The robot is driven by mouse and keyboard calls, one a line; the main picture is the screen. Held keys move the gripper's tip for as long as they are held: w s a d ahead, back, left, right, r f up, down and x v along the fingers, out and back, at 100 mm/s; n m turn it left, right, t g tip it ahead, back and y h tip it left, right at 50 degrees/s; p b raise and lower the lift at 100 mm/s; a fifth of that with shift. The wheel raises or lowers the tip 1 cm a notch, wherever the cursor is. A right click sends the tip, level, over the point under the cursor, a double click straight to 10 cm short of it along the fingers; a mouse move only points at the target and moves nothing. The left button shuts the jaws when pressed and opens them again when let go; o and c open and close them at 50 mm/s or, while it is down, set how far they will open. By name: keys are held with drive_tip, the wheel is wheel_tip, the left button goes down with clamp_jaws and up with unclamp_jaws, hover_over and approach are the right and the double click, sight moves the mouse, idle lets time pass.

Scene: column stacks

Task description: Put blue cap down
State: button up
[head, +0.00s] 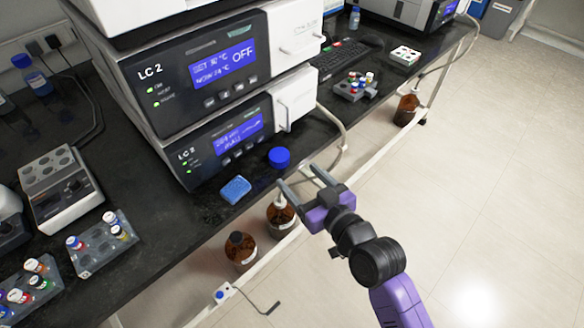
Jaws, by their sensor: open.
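The blue cap (279,157) is on the black bench top (200,222), close to its front edge and in front of the lower LC 2 unit. My gripper (297,175) is open and empty, with its two fingers spread. In the picture the fingertips are just below and to the right of the cap, with a visible gap between them and it. The cap's whole outline shows.
A blue sponge (235,189) lies left of the cap. The LC 2 stack (222,76) stands behind. Brown bottles (241,251) stand below the bench edge. Vial racks (102,243) are at left, with another (355,87) farther back. The floor at right is clear.

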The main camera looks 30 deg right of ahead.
drive_tip(key=shift+s+r, duration=0.1)
drive_tip(key=shift+s, duration=0.5)
drive_tip(key=s+f+h, duration=0.1)
drive_tip(key=s+f, duration=0.2)
drive_tip(key=s, duration=0.7)
drive_tip(key=s+r, duration=0.3)
drive_tip(key=s, duration=0.8)
drive_tip(key=s+r+m+g, duration=0.1)
drive_tip(key=s+r, duration=0.3)
drive_tip(key=s, duration=0.7)
drive_tip(key=shift+a+r, duration=0.15)
drive_tip(key=shift+a, duration=0.3)
